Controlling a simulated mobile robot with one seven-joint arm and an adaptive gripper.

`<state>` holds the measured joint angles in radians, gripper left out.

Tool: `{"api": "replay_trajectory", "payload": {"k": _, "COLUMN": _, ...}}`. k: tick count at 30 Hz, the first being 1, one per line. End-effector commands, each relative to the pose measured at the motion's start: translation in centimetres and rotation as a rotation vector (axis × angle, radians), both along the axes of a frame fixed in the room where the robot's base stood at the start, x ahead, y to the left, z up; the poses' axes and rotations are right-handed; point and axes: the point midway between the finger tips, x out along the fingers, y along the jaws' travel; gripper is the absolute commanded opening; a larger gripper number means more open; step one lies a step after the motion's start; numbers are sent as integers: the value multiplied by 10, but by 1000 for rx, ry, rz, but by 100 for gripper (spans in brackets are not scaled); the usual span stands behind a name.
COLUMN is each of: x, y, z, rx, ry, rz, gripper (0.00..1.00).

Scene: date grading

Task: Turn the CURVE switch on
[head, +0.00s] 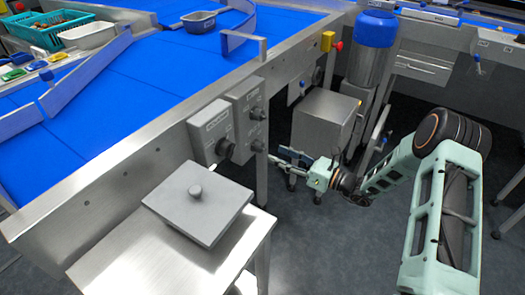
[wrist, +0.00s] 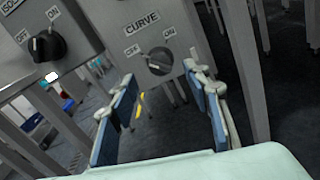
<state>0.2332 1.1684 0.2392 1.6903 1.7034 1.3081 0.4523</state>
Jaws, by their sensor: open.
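The CURVE switch (wrist: 160,62) is a round dark knob on a grey box, under a CURVE label, with OFF at its left and ON at its upper right. Its pale mark seems to lean toward OFF. In the head view, a grey switch box (head: 247,96) with two dark knobs hangs on the conveyor's side; its labels are too small to read. My gripper (wrist: 158,77) is open and empty, its blue-padded fingers spread below and either side of the knob, apart from it. In the head view, my gripper (head: 280,157) is right of and below the boxes.
An ISOLATOR-like box (head: 209,132) with a black knob (wrist: 48,45) is close on the left. A steel stand (head: 130,262) bearing a grey lidded box (head: 199,205) is at front left. A metal leg (wrist: 247,70) is right of the CURVE box. Dark floor is open below.

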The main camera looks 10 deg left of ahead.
Motion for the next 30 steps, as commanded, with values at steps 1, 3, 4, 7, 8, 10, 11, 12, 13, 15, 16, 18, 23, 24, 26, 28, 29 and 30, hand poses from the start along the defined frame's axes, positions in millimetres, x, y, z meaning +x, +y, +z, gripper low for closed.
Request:
{"api": "replay_trajectory", "payload": {"k": 1, "x": 3, "y": 12, "z": -2, "rx": 1, "ry": -2, "rz": 4, "gripper": 44}}
{"api": "replay_trajectory", "payload": {"k": 3, "x": 7, "y": 24, "z": -2, "rx": 0, "ry": -3, "rz": 4, "gripper": 44}}
{"api": "replay_trajectory", "payload": {"k": 4, "x": 9, "y": 30, "z": -2, "rx": -1, "ry": -3, "rz": 4, "gripper": 44}}
{"api": "replay_trajectory", "payload": {"k": 7, "x": 14, "y": 45, "z": -2, "rx": 0, "ry": -2, "rz": 3, "gripper": 44}}
{"api": "replay_trajectory", "payload": {"k": 8, "x": 16, "y": 48, "z": -2, "rx": -1, "ry": -2, "rz": 4, "gripper": 44}}
{"api": "replay_trajectory", "payload": {"k": 10, "x": 19, "y": 55, "z": -1, "rx": -2, "ry": -2, "rz": 2, "gripper": 44}}
{"api": "replay_trajectory", "payload": {"k": 11, "x": 20, "y": 58, "z": -1, "rx": -2, "ry": -2, "rz": 2, "gripper": 44}}
{"api": "replay_trajectory", "payload": {"k": 12, "x": 21, "y": 60, "z": -1, "rx": -2, "ry": -2, "rz": 2, "gripper": 44}}
{"api": "replay_trajectory", "payload": {"k": 13, "x": 21, "y": 62, "z": -1, "rx": -2, "ry": -1, "rz": 1, "gripper": 44}}
{"api": "replay_trajectory", "payload": {"k": 15, "x": 22, "y": 64, "z": 0, "rx": -2, "ry": -1, "rz": 1, "gripper": 44}}
{"api": "replay_trajectory", "payload": {"k": 16, "x": 22, "y": 64, "z": 0, "rx": -2, "ry": -1, "rz": 1, "gripper": 44}}
{"api": "replay_trajectory", "payload": {"k": 18, "x": 22, "y": 65, "z": 0, "rx": -3, "ry": -1, "rz": 0, "gripper": 44}}
{"api": "replay_trajectory", "payload": {"k": 23, "x": 22, "y": 64, "z": 0, "rx": -2, "ry": -1, "rz": 1, "gripper": 44}}
{"api": "replay_trajectory", "payload": {"k": 24, "x": 22, "y": 64, "z": 0, "rx": -2, "ry": -1, "rz": 1, "gripper": 40}}
{"api": "replay_trajectory", "payload": {"k": 26, "x": 22, "y": 64, "z": 0, "rx": -2, "ry": -1, "rz": 1, "gripper": 33}}
{"api": "replay_trajectory", "payload": {"k": 28, "x": 22, "y": 64, "z": 0, "rx": -2, "ry": -1, "rz": 1, "gripper": 26}}
{"api": "replay_trajectory", "payload": {"k": 29, "x": 22, "y": 64, "z": 0, "rx": -2, "ry": -1, "rz": 1, "gripper": 22}}
{"api": "replay_trajectory", "payload": {"k": 30, "x": 22, "y": 64, "z": 0, "rx": -2, "ry": -1, "rz": 1, "gripper": 18}}
